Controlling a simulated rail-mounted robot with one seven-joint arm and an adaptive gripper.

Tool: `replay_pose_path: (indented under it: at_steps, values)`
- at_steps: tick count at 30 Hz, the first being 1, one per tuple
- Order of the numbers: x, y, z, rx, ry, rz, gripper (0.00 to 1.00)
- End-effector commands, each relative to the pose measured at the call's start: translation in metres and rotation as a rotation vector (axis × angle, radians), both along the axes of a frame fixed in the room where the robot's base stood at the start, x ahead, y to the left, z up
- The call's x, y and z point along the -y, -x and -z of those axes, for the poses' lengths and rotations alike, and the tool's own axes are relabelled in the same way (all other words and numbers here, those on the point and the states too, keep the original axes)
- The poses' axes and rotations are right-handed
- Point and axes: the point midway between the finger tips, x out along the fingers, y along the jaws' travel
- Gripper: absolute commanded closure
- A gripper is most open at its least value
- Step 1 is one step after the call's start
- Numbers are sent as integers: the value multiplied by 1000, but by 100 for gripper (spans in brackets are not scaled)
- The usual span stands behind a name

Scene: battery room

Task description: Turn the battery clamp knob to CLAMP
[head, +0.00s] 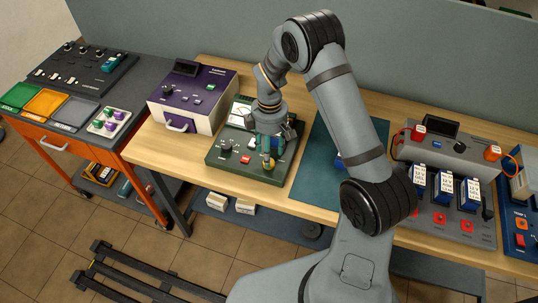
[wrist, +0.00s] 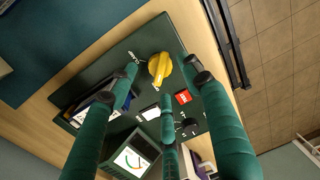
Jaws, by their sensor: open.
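The yellow clamp knob (wrist: 159,68) sits on the dark green tester panel near its edge in the wrist view. A white CLAMP label is at its upper left, and a second, unclear label is below it. The knob's grip runs roughly up and down the picture, toward that lower label. In the head view the knob (head: 268,164) shows just in front of my gripper (head: 268,148). My gripper (wrist: 163,86) has green fingers spread open around the knob's area, above the panel. No contact with the knob is visible.
The tester (head: 213,157) also carries a dark knob (wrist: 188,128), a red button (wrist: 183,97) and a gauge (wrist: 130,158). A purple-fronted unit (head: 192,97) stands left of it. A green mat (head: 312,160) lies to its right. A grey charger (head: 455,228) with blue batteries is farther right.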

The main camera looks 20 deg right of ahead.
Motion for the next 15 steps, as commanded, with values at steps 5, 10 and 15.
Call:
replay_pose_path:
  at_steps: [5,10,15]
  values:
    - [-1,3,23,-2,0,0,51]
    - [-1,3,34,1,0,0,51]
    - [-1,2,35,1,0,0,51]
